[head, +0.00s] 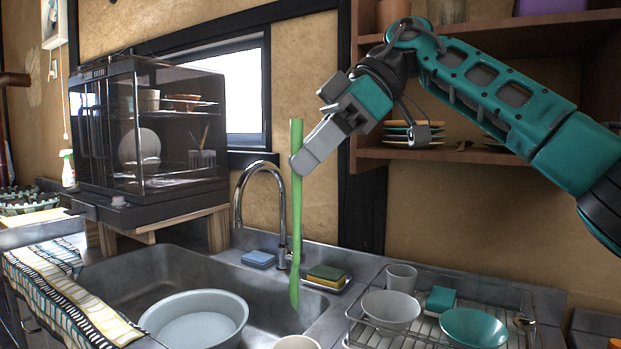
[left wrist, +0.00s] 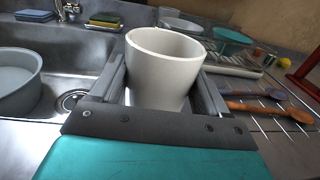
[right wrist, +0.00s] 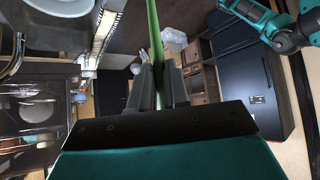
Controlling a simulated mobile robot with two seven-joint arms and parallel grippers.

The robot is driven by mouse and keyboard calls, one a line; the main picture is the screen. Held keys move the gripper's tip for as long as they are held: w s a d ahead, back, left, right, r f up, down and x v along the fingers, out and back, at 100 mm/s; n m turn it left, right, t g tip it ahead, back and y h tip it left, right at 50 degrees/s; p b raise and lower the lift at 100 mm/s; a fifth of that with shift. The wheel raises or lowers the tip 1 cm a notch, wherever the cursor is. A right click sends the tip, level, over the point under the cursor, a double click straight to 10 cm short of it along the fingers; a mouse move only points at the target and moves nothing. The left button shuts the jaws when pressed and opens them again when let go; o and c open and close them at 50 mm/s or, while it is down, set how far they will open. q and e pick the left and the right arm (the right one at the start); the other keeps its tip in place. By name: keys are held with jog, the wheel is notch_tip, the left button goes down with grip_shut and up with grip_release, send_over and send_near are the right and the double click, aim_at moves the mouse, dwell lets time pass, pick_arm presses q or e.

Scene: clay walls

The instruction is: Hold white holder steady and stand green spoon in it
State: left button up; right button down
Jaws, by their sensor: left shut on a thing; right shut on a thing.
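The green spoon (head: 297,215) hangs upright in my right gripper (head: 300,165), which is shut on its upper part, in front of the sink and wall. The spoon also shows between the fingers in the right wrist view (right wrist: 155,45). The white holder (left wrist: 162,70) stands open end up between the fingers of my left gripper (left wrist: 165,95), which is shut on it. In the head view only a small part of a pale rim (head: 297,342) shows at the bottom edge, below the spoon. The left gripper is outside the head view.
A grey basin (head: 195,320) sits in the sink (head: 150,270). A tall faucet (head: 240,200) and sponges (head: 325,274) are behind the spoon. A dish rack with bowls (head: 390,310) stands at right. Wooden spoons (left wrist: 265,108) lie right of the holder. Shelves (head: 480,158) are behind my right arm.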

notch_tip(320, 180, down, 13)
dwell(1.3)
jog(key=shift+f, duration=0.15)
jog(key=c, duration=1)
grip_release()
jog(key=shift+c, duration=0.2)
jog(key=v, duration=1.2)
jog(key=shift+w, duration=0.1)
pick_arm(q)
jog(key=o, duration=1.3)
jog(key=shift+o, duration=0.2)
